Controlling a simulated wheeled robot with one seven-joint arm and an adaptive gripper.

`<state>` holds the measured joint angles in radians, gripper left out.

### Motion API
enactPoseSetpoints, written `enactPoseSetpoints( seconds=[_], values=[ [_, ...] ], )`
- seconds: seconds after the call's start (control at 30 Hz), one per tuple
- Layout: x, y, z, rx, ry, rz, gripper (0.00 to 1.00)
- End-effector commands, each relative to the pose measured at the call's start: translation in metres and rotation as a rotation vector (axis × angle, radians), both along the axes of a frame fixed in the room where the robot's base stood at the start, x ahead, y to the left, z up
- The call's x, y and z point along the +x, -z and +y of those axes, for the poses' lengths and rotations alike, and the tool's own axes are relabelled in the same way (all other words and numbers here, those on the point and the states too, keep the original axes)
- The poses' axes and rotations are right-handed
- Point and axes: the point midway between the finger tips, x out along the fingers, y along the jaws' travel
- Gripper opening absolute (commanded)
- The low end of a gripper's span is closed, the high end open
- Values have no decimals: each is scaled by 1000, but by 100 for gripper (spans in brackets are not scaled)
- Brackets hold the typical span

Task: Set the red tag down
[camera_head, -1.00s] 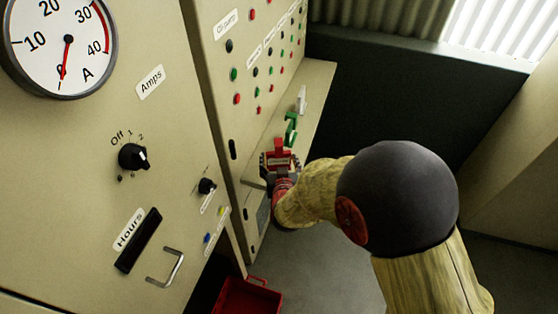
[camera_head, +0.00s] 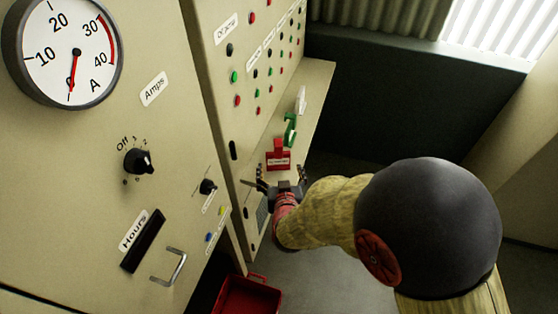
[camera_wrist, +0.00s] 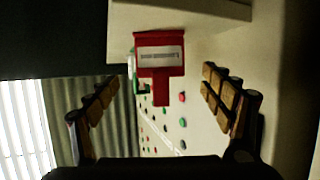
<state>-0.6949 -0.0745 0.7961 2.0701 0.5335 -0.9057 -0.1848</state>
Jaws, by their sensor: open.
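The red tag (camera_head: 278,157) stands on the narrow ledge of the control panel, with a white label on its lower part. In the wrist view the red tag (camera_wrist: 160,62) is ahead of my gripper, between the lines of the two fingers and apart from both. My gripper (camera_head: 281,174) is open and empty, just on the near side of the tag. Its fingers (camera_wrist: 160,92) are spread wide in the wrist view.
A green tag (camera_head: 290,130) and a white tag (camera_head: 300,99) stand farther along the ledge (camera_head: 312,85). The panel with buttons (camera_head: 262,50) rises on the left. A red bin (camera_head: 247,296) is low at the bottom. Open floor lies right of the ledge.

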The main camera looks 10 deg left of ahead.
Motion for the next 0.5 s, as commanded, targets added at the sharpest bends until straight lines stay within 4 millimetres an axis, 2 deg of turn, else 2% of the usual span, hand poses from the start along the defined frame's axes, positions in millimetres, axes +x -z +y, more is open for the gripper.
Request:
enactPoseSetpoints(
  seconds=[0.03, 0.2, 0.5],
  values=[
    [-10, -7, -1, 0, -3, -1, 81],
    [-35, -15, -8, 0, -2, 0, 81],
    [-49, -19, -13, -1, 0, 0, 81]
  ],
)
